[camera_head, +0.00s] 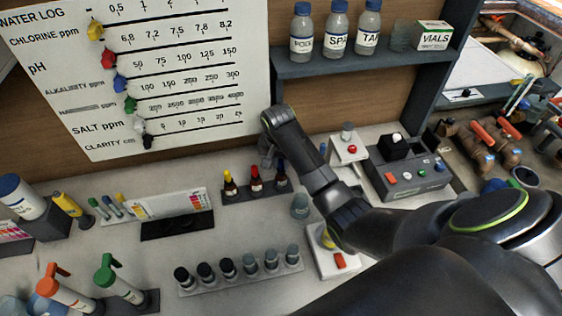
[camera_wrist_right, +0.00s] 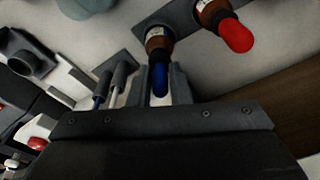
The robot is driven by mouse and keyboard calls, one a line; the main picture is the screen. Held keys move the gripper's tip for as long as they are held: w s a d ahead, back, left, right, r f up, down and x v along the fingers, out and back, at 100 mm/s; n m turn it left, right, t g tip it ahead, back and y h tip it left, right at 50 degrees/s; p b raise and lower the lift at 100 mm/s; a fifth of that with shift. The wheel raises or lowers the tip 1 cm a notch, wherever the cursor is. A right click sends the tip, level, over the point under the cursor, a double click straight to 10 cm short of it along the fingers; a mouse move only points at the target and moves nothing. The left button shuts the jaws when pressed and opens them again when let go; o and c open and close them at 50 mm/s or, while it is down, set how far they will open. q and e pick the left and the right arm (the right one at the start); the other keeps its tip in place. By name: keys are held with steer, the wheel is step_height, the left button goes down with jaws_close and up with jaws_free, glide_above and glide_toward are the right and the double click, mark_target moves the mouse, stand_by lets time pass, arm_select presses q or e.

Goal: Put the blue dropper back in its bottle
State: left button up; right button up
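The blue dropper (camera_wrist_right: 160,80) shows as a blue bulb at the neck of a brown bottle (camera_wrist_right: 159,43) in the right wrist view. In the head view its bottle (camera_head: 281,182) stands upright at the right end of a dark rack (camera_head: 240,194). My right gripper (camera_head: 268,160) is low beside this bottle, on the wall side. In the right wrist view its two fingers are apart, with the blue bulb seen between them and narrow gaps at its sides. Contact with the bulb is not visible. My left gripper is not in view.
A red-topped bottle (camera_head: 256,182) and a yellow-topped bottle (camera_head: 230,184) share the rack. A grey cup (camera_head: 300,206) and a photometer-like box (camera_head: 408,176) are to the right. The whiteboard (camera_head: 150,70) rises behind.

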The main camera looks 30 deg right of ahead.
steer(key=shift+f, duration=0.55)
steer(key=o, duration=0.7)
steer(key=shift+c, duration=0.2)
steer(key=shift+r, duration=0.1)
steer(key=shift+r+p, duration=0.35)
steer(key=shift+r, duration=3.1)
steer(key=shift+f, duration=0.1)
